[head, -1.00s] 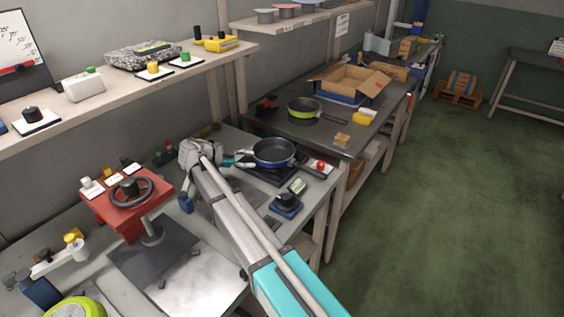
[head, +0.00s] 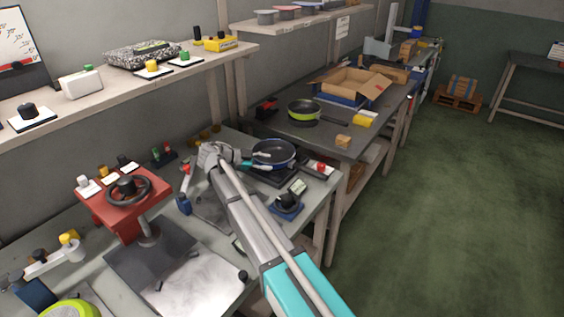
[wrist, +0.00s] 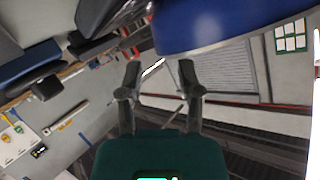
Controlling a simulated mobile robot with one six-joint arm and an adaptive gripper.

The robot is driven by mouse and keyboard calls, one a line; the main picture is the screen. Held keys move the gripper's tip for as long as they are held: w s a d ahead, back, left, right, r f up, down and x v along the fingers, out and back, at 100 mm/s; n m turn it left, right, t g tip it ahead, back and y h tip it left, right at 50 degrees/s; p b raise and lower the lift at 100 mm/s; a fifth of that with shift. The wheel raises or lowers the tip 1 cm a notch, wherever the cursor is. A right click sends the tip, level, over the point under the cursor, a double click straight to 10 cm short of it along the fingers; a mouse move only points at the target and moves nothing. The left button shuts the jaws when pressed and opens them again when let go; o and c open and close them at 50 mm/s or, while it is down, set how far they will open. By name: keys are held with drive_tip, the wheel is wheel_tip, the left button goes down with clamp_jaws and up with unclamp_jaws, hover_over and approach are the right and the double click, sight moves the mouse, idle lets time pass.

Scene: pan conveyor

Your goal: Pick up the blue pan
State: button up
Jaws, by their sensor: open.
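The blue pan (head: 281,148) sits on a dark burner-like stand on the near workbench. My gripper (head: 262,160) is at the pan's left side, and its fingertips overlap the pan in the head view. In the wrist view the pan's blue underside (wrist: 225,25) fills the top right, just beyond the fingertips. The two dark fingers of my gripper (wrist: 159,72) are apart, with nothing held between them. I cannot tell whether a finger touches the pan. The pan's handle is hard to make out now.
A red handwheel unit (head: 130,205) stands left of my arm. A blue-based device (head: 287,205) and a red button box (head: 320,168) sit close to the pan. A green pan (head: 303,111) and an open carton (head: 350,83) rest on the farther table.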

sight(290, 162)
drive_tip(key=shift+b+x, duration=0.65)
drive_tip(key=shift+x, duration=1.6)
clamp_jaws()
